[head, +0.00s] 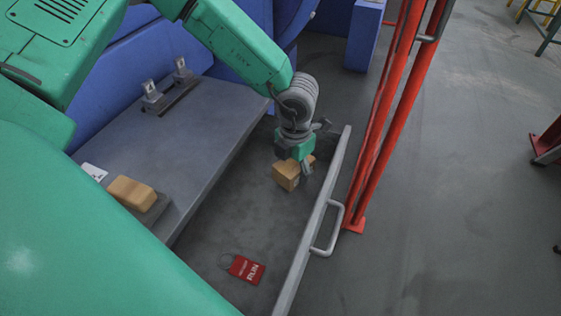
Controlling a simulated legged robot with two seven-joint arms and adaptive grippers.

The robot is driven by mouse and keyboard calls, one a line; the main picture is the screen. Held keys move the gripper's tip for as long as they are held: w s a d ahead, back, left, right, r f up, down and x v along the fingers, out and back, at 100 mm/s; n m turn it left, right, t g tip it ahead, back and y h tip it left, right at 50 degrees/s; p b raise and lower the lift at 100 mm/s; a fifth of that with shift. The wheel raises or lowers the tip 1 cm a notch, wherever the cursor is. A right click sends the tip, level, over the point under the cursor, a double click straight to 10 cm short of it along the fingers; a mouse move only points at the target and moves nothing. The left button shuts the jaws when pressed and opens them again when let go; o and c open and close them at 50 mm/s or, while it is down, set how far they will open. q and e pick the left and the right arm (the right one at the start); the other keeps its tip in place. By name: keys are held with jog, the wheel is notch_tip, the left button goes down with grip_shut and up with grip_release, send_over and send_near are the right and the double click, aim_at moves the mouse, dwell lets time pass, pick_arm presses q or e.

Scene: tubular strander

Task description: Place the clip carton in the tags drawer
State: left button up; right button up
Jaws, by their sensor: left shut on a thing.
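A small tan carton (286,175), which I take for the clip carton, is in my left gripper (303,171). The gripper points down and is shut on the carton, hiding part of its upper right side. The carton is over the far part of the open drawer (313,222), near its front panel. I cannot tell whether it touches the drawer floor. A red tag with white lettering (246,269) and a wire loop lies flat in the near part of the drawer. My right gripper is not in view.
A grey worktop (165,140) left of the drawer bears another tan block (131,193), a white label (94,171) and metal brackets (152,97). The drawer handle (334,232) juts out right. Red posts (385,130) stand beyond it. The drawer's middle is clear.

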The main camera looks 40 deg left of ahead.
aim_at(294, 162)
pick_arm(q)
notch_tip(294, 162, down, 4)
jog(key=shift+d+r+b, duration=0.1)
jog(key=shift+d+b, duration=0.05)
jog(key=shift+b, duration=0.45)
notch_tip(294, 162, down, 3)
jog(key=shift+f+b, duration=0.1)
jog(key=shift+b, duration=0.55)
jog(key=o, duration=1.4)
notch_tip(294, 162, up, 12)
jog(key=p, duration=0.4)
jog(key=shift+p, duration=0.3)
